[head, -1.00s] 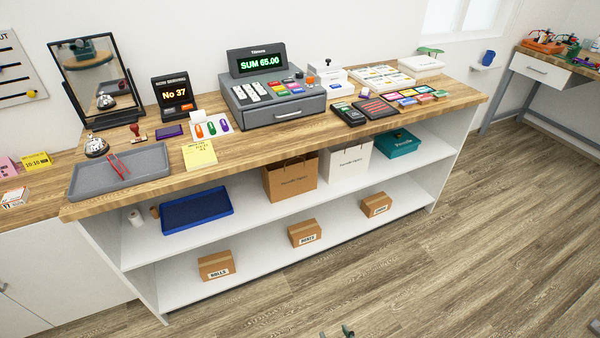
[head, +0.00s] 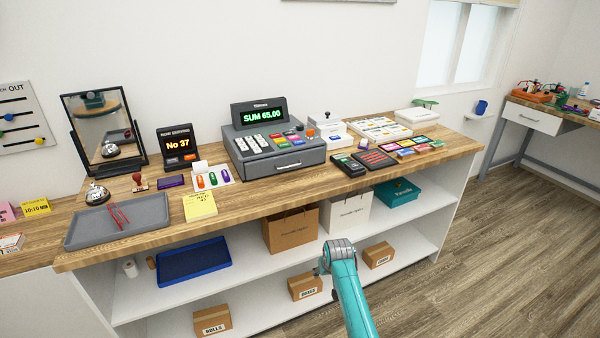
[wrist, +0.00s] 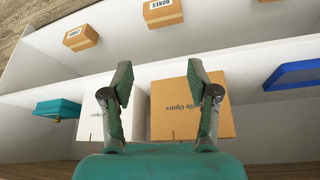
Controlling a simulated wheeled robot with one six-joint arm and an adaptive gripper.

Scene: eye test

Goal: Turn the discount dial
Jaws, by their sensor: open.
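The grey cash register (head: 272,146) stands mid-counter, its screen reading "SUM 65.00". A small orange-red round knob (head: 310,133) is at the right of its keys. A white device with a black-topped knob (head: 326,116) stands just right of the register. No label marks either as the discount dial, so I cannot tell which it is. In the wrist view my gripper (wrist: 157,82) is open and empty, facing the shelves below the counter. In the head view my teal arm (head: 352,295) rises in front of the shelves, below the counter top; the fingers are mostly hidden there.
A brown paper bag (head: 291,229) and a white bag (head: 346,211) stand on the upper shelf behind my gripper. The counter's front edge (head: 270,208) lies above it. A card terminal (head: 347,165) and several coloured cards lie right of the register. Floor at right is clear.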

